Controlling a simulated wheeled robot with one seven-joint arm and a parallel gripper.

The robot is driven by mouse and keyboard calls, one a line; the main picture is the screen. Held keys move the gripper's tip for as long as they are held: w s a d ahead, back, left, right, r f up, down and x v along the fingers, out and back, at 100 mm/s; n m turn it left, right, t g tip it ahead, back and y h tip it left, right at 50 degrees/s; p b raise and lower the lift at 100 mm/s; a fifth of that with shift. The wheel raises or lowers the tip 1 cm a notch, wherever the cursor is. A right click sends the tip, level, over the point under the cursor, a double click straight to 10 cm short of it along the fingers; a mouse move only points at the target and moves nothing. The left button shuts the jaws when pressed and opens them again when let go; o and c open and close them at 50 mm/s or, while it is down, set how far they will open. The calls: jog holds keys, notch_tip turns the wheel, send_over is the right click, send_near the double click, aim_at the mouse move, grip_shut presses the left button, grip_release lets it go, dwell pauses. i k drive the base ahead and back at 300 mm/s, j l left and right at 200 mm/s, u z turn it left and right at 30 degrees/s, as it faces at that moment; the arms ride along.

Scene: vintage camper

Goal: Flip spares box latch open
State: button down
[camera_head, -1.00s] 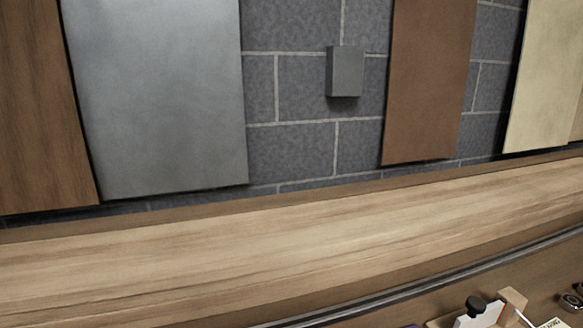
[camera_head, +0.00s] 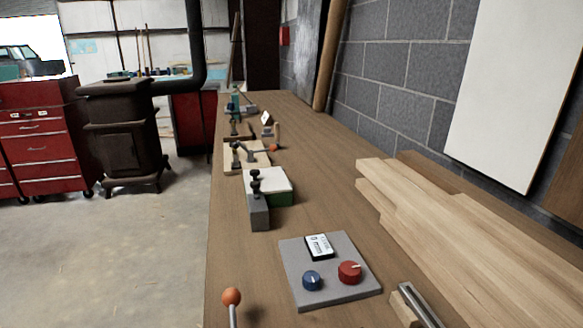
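No box marked as spares can be picked out for sure. On the workbench (camera_head: 325,150) stands a small box with a white top (camera_head: 272,180) and a green side; a grey block (camera_head: 259,215) with black knobs is at its left front. Beyond it is a wooden board (camera_head: 238,156) with a dark clamp-like lever ending in an orange knob (camera_head: 273,147). I cannot tell whether any of these is the spares box latch, or its state. My gripper is not in view.
A grey panel (camera_head: 327,285) with a blue knob, a red knob and a label lies on the near bench. An orange-tipped rod (camera_head: 232,298) rises at the front. Planks (camera_head: 450,225) lie along the wall at right. Open floor (camera_head: 130,250), a stove (camera_head: 122,130) and red cabinet (camera_head: 38,125) are left.

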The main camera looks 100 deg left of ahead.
aim_at(254, 185)
jog(key=u, duration=2.7)
jog(key=i+j+u, duration=0.5)
jog(key=u, duration=0.2)
jog(key=i+j+u, duration=0.1)
jog(key=i+u, duration=0.25)
